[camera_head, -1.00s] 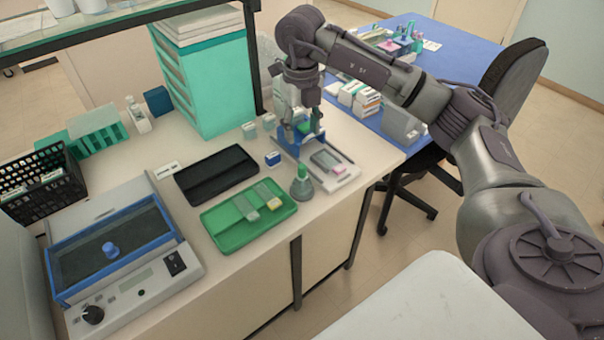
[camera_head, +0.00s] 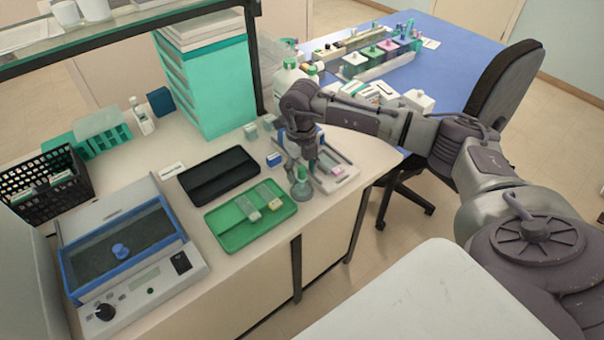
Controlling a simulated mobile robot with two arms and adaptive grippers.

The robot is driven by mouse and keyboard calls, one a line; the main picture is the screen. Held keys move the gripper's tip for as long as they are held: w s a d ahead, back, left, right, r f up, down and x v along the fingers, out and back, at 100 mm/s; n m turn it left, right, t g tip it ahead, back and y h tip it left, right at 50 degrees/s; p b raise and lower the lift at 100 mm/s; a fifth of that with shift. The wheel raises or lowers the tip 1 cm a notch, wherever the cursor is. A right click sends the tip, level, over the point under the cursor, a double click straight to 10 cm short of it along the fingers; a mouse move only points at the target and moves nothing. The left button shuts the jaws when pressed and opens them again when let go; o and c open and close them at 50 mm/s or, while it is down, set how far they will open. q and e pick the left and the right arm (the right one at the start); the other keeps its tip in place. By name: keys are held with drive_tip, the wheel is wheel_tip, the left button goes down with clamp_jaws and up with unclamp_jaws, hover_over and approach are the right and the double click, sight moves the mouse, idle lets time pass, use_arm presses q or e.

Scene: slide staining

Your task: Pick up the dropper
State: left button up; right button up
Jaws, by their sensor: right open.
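The dropper is a green top on a grey-green, flask-like bottle (camera_head: 302,190), which stands upright on the bench beside the green tray (camera_head: 222,235). My right gripper (camera_head: 303,168) comes down from above, close over the dropper's green top. It is open, and its fingers partly hide the top. I cannot tell whether they touch it. My left gripper is not in view.
The green tray holds slides just left of the bottle. A white and blue device (camera_head: 345,171) stands close behind my right gripper. A black tray (camera_head: 218,176) and a blue-framed instrument (camera_head: 182,264) lie further left. The bench's front edge is near.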

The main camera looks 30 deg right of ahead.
drive_tip(key=c, duration=0.9)
